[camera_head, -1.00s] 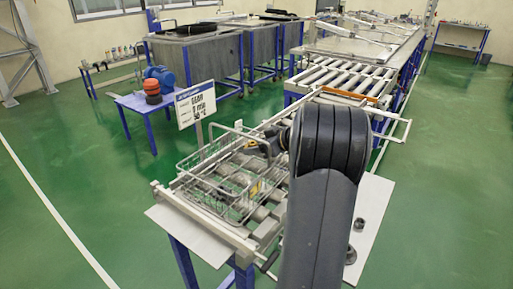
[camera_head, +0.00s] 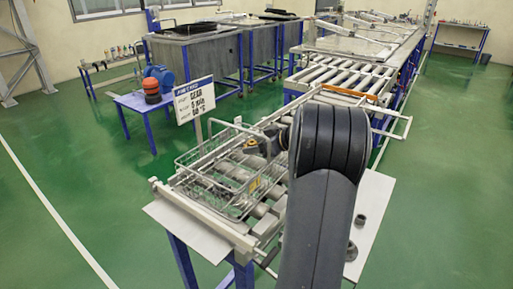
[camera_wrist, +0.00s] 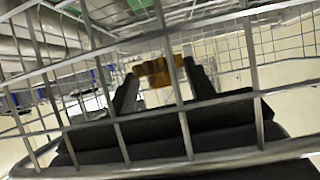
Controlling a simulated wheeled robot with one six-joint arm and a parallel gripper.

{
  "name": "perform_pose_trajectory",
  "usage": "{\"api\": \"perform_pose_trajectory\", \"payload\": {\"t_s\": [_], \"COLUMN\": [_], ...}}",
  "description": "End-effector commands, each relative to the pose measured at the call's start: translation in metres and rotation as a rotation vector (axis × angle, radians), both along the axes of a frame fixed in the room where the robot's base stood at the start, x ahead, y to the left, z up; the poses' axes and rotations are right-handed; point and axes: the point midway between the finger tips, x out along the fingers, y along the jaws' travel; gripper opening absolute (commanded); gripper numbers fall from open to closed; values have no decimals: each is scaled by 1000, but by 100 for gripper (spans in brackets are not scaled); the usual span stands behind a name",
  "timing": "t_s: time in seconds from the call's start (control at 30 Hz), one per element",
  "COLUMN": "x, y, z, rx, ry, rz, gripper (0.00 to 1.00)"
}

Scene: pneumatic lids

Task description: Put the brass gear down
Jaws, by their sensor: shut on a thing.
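A brass gear (camera_wrist: 158,72) shows in the wrist view between the two dark fingers of my gripper (camera_wrist: 162,82), which is shut on it. The wire basket (camera_wrist: 255,78) crosses the wrist view in front of the fingers and gear. In the head view the basket (camera_head: 207,168) rests on the near end of the roller conveyor. My gripper (camera_head: 262,143) is at the basket's right side, partly hidden by my arm. The gear cannot be made out clearly in the head view.
A sign (camera_head: 194,101) reading gear stands behind the basket. A pale side plate (camera_head: 372,215) with small dark parts lies right of the conveyor. A blue table (camera_head: 140,102) with a blue and an orange item stands at the left. Grey tanks (camera_head: 205,62) stand behind.

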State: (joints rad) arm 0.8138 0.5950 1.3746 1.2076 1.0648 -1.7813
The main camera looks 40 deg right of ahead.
Motion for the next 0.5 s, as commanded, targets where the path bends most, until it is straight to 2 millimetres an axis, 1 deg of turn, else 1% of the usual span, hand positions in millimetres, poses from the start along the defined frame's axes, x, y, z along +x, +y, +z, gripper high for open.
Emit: {"api": "perform_pose_trajectory", "payload": {"t_s": [0.03, 0.27, 0.3, 0.5], "x": [-1, -2, -2, -2], "y": [1, 1, 1, 1], "z": [-8, -12, -14, -15], "rx": [1, 1, 2, 1], "ry": [8, 14, 17, 17], "rz": [3, 6, 6, 6], "gripper": [19, 19, 53, 69]}}
